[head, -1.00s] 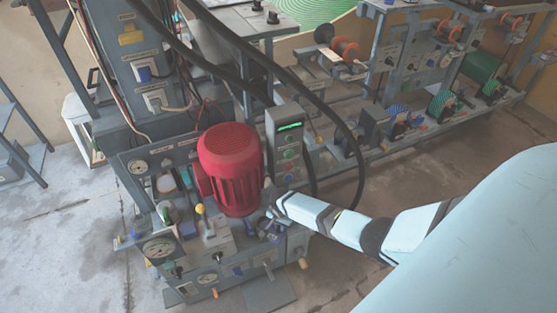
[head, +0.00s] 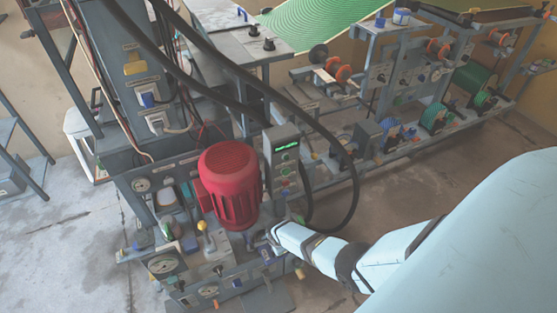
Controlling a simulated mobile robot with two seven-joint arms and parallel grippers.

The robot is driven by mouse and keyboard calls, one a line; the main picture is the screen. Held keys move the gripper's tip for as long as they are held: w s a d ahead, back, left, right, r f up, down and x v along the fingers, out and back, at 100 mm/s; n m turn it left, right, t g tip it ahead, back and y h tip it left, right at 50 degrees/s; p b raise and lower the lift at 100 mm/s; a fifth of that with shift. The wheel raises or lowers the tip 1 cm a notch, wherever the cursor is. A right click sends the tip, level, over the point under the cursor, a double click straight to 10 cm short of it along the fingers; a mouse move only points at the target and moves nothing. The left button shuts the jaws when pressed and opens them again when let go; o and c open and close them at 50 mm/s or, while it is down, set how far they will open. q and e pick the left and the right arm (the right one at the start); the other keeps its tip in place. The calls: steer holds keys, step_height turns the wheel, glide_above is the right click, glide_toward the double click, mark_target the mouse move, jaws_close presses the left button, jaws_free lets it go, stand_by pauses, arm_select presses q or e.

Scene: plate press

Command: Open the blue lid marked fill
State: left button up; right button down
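Several small blue parts sit on the lower deck of the grey machine. A blue block (head: 189,243) is left of the yellow-knobbed lever (head: 202,226). Another small blue part (head: 237,283) is on the front face. I cannot read any "fill" mark, so I cannot tell which is the lid. My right arm comes in from the right, and its gripper (head: 264,242) is at the right end of the deck, beside the red motor (head: 228,182). Its fingers are small and blend with dark and blue parts there; open or shut does not show. My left gripper is not in view.
A control box (head: 283,160) with a lit green display stands right of the motor. Thick black hoses (head: 340,150) loop over the machine. Gauges (head: 162,263) and knobs crowd the front. Open concrete floor (head: 60,240) lies at the left.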

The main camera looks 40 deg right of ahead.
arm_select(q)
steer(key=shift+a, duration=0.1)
arm_select(e)
steer(key=shift+s, duration=0.1)
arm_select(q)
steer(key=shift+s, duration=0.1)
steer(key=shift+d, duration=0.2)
arm_select(e)
steer(key=c, duration=1.1)
jaws_free()
step_height(320, 180, up, 6)
steer(key=p, duration=0.4)
steer(key=shift+r, duration=0.25)
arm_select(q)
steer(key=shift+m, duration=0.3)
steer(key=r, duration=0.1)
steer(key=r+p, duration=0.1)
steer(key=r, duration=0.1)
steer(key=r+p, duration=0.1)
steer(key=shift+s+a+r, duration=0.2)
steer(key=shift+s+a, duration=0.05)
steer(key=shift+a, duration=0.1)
arm_select(e)
step_height(320, 180, up, 7)
steer(key=shift+r, duration=0.15)
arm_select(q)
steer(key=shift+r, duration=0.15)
